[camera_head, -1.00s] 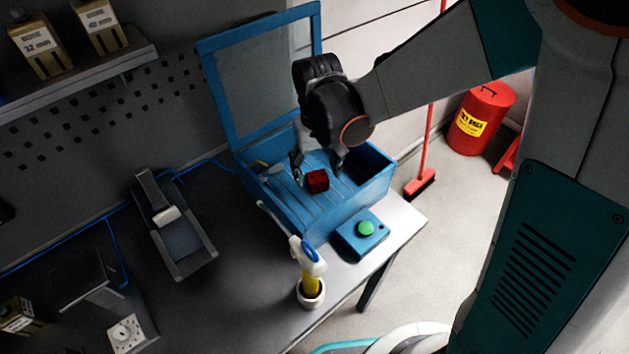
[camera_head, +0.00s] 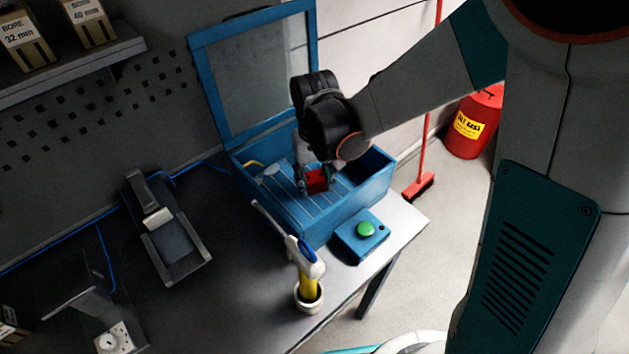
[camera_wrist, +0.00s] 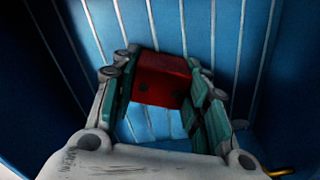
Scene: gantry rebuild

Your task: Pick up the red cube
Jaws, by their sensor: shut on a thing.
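The red cube (camera_head: 317,181) is inside the open blue box (camera_head: 314,226), over its ribbed floor. It also shows in the wrist view (camera_wrist: 160,80), between the two fingers. My gripper (camera_head: 316,184) reaches down into the box with a finger on each side of the cube. In the wrist view my gripper (camera_wrist: 160,92) is shut on the cube. I cannot tell whether the cube still touches the floor.
The box's lid (camera_head: 256,75) stands open behind it. A red bin (camera_head: 472,124) stands on the floor.

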